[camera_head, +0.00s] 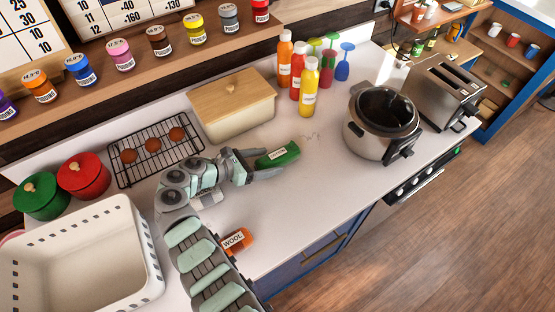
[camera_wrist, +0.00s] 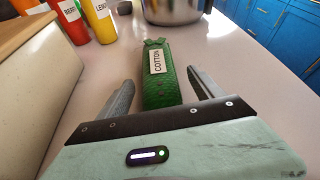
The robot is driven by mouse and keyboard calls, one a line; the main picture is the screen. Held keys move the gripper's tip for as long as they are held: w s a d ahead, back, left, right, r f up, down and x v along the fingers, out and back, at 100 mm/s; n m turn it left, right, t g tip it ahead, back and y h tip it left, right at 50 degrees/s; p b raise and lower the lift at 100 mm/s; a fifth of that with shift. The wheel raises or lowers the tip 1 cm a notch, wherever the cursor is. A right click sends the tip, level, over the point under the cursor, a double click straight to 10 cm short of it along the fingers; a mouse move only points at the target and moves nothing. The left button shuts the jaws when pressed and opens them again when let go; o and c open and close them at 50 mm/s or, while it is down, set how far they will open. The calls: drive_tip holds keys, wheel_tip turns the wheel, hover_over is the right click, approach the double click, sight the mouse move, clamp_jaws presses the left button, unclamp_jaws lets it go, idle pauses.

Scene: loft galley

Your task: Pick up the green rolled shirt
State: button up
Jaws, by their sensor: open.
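The green rolled shirt (camera_head: 278,155) lies on the white counter, right of my gripper in the head view. In the wrist view the green rolled shirt (camera_wrist: 161,80) points away from me and carries a white label reading COTTON. My gripper (camera_head: 263,163) is open, with one finger on each side of the roll's near end. In the wrist view my gripper's fingers (camera_wrist: 163,85) stand apart, with a visible gap to the roll on both sides. The near end of the roll is partly hidden by the gripper body.
A cream bread box (camera_head: 232,115) stands close behind my gripper. Bottles (camera_head: 309,88) and a silver cooker (camera_head: 382,125) stand farther right. An orange roll labelled WOOL (camera_head: 237,241) lies near the front edge beside my arm. The counter around the green roll is clear.

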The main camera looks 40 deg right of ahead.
sight(274, 160)
drive_tip(key=shift+x, duration=1.55)
drive_tip(key=shift+w, duration=0.1)
drive_tip(key=shift+c, duration=0.4)
drive_tip(key=c, duration=1.5)
